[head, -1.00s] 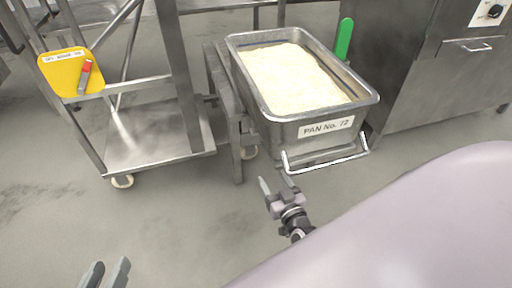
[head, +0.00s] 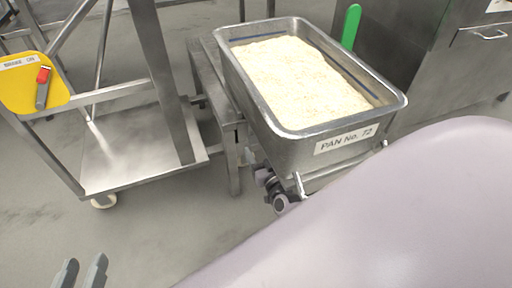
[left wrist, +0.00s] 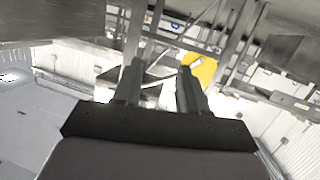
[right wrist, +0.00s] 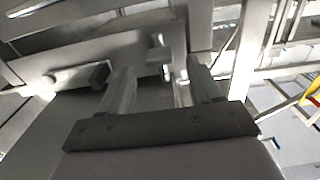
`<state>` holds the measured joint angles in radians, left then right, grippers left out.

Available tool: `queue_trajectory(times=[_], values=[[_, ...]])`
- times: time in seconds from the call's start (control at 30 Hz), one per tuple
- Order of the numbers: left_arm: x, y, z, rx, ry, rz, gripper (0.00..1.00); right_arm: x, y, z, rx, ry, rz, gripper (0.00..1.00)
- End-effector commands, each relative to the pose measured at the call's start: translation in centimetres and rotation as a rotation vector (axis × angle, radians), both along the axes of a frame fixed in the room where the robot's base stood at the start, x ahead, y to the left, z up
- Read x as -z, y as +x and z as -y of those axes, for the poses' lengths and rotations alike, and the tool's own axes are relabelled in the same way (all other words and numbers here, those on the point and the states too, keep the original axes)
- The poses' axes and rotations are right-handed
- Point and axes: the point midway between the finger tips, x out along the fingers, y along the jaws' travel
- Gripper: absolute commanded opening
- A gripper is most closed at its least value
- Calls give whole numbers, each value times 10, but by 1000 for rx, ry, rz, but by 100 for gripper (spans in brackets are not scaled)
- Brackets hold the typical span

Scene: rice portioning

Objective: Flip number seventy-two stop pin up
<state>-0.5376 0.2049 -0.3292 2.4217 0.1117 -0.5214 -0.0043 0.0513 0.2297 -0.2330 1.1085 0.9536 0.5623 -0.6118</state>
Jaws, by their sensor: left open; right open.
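The steel pan labelled PAN No. 72 (head: 346,139) is at the centre right of the head view, filled with pale rice (head: 300,82). In the right wrist view, my right gripper (right wrist: 160,85) is open. A small metal piece (right wrist: 159,54) shows between and beyond its fingers, against a steel plate; I cannot tell if it is the stop pin. My left gripper (head: 82,272) is open and empty at the lower left, far from the pan.
A steel stand (head: 232,138) is left of the pan. A wheeled trolley (head: 130,165) with a yellow board (head: 22,88) and a red-and-grey switch (head: 43,86) is further left. A green-handled thing (head: 350,27) and a steel cabinet (head: 440,75) are behind. Floor at front left is clear.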

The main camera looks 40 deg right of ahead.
Motion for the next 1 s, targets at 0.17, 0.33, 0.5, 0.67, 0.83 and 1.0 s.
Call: queue_trajectory(times=[0.17,0.33,0.5,0.67,0.83,1.0], values=[[2,-3,-6,-10,42,55,42,2,21,5,0,0,1,64],[-1,-4,-9,-15,57,79,42,0,28,7,0,0,1,64],[-2,-4,-9,-15,58,80,42,0,29,7,0,0,0,64],[-2,-4,-9,-15,57,80,42,0,28,7,0,0,0,31],[-2,-4,-9,-15,57,81,42,0,28,7,0,0,0,0],[-4,-4,-8,-13,54,79,42,-2,28,11,0,-1,0,0]])
